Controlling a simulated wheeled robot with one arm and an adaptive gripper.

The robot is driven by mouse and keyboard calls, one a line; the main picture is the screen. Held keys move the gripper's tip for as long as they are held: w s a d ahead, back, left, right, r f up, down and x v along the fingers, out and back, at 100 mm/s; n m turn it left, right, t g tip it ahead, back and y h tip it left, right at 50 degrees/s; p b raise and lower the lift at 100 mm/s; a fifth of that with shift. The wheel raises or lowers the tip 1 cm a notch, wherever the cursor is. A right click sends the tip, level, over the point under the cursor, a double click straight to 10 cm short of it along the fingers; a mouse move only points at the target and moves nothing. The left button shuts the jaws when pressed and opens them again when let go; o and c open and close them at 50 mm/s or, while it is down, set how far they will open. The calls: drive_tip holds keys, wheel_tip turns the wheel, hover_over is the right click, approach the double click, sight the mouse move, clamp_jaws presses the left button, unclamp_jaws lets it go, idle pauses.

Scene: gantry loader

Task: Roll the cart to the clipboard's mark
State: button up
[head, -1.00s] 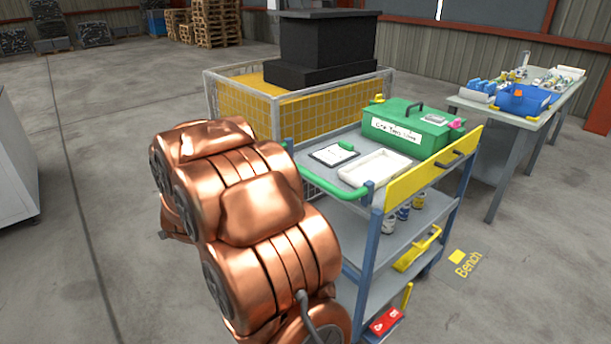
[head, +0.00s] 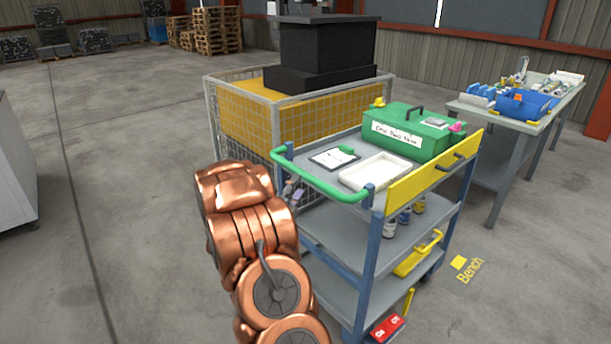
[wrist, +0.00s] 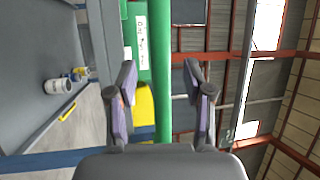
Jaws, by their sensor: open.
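The cart has blue posts and grey shelves, with a bare part of its middle shelf (head: 340,235) in the head view. Its green push handle (head: 318,183) runs along the near left end. The clipboard (head: 335,158) lies on the top shelf; its writing is too small to read. A yellow floor mark (head: 458,262) labelled "Bench" lies right of the cart. My gripper (head: 294,194) is just below and left of the handle, partly hidden by my arm. In the wrist view my gripper (wrist: 163,88) is open, with the green handle (wrist: 162,60) showing between its fingers; contact is not visible.
A green toolbox (head: 408,140) and a white tray (head: 374,172) sit on the cart top. A wire-sided yellow bin (head: 243,112) stands close behind the cart. A grey bench (head: 512,130) stands at right. Floor is open at left and front right.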

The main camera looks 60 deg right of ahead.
sight(305, 175)
drive_tip(key=shift+p+x, duration=0.75)
drive_tip(key=shift+x, duration=2.55)
drive_tip(key=shift+c, duration=0.5)
drive_tip(key=shift+a, duration=0.1)
clamp_jaws()
